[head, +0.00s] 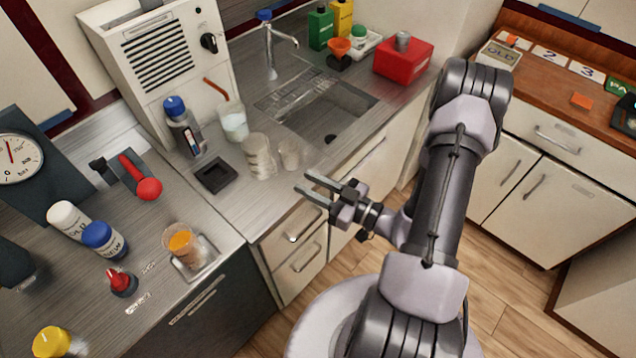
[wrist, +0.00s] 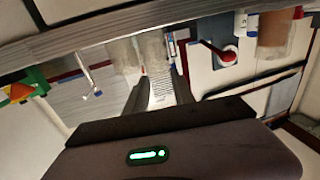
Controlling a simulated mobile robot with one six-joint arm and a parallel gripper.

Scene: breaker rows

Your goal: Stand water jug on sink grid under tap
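Three clear vessels stand on the steel counter in the head view; none is plainly marked as the water jug. One is a beaker with pale contents (head: 233,122) and a red-brown stick, one a taller ridged vessel (head: 260,157), one a small tumbler (head: 289,154). The tap (head: 270,48), blue-topped, rises behind the sink. The sink grid (head: 288,92) appears as a slotted area below the tap, with nothing standing on it. My gripper (head: 304,184) is open and empty in front of the counter edge. In the wrist view, a clear vessel (wrist: 154,50) shows beyond its open fingers (wrist: 158,98).
A white machine (head: 165,70) stands behind. A red box (head: 403,59) is right of the sink. Bare counter lies between tumbler and basin.

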